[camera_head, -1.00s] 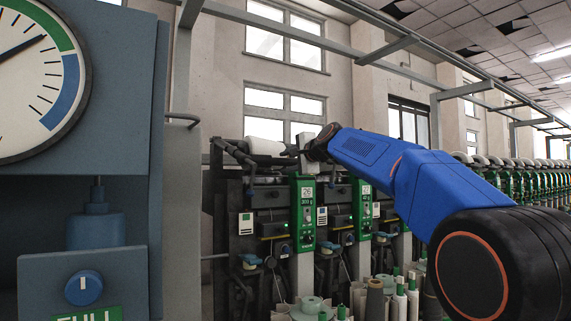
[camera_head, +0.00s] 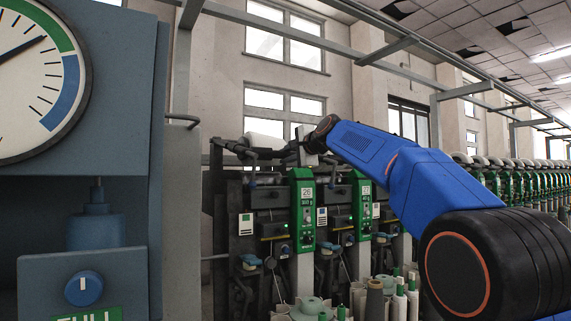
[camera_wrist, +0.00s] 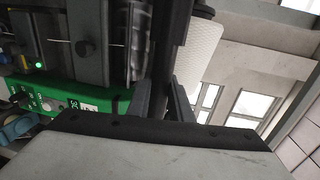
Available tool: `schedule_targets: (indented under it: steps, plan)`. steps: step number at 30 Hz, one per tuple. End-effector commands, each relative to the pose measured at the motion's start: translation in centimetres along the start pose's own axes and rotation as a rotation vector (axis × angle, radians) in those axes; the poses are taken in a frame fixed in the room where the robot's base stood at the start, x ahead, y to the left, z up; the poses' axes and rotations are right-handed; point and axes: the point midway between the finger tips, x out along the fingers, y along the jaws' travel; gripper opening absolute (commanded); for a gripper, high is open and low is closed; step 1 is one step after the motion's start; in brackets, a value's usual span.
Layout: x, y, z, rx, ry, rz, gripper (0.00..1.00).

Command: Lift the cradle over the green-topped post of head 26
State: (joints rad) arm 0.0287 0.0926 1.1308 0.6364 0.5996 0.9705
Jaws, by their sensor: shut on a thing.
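The dark cradle (camera_head: 262,152) runs level at the top of the head, left of my gripper. My gripper (camera_wrist: 164,100) has its two fingers shut on a dark bar of the cradle (camera_wrist: 165,75). A white package (camera_wrist: 203,50) is beside the bar.
A neighbouring head with a green panel (camera_head: 362,207) stands to the right. Bobbins and cones (camera_head: 375,300) stand below. A grey-blue cabinet with a dial (camera_head: 35,80) fills the left. Overhead rails (camera_head: 300,32) cross above.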

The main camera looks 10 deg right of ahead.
Motion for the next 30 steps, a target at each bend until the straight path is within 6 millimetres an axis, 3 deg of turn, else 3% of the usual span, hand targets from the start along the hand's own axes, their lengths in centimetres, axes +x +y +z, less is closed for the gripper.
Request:
schedule_targets:
  steps: [3,9,15,25,26,27,28,30]
  plan:
    - [-0.9,-2.7,-0.1,-0.002,0.002,-0.006,0.00]
    - [-1.7,-5.8,0.0,-0.002,0.002,-0.007,0.00]
    - [-2.1,-7.1,0.0,0.000,0.003,-0.003,0.00]
    - [-2.2,-7.3,0.0,0.000,0.003,-0.002,0.00]
    - [-2.2,-7.3,0.0,0.000,0.003,-0.002,0.22]
    - [-2.2,-7.3,0.0,0.000,0.003,-0.002,0.31]
    - [-2.2,-7.3,0.0,0.000,0.003,-0.002,0.38]
    - [-2.2,-7.2,0.0,0.000,0.003,-0.002,0.38]
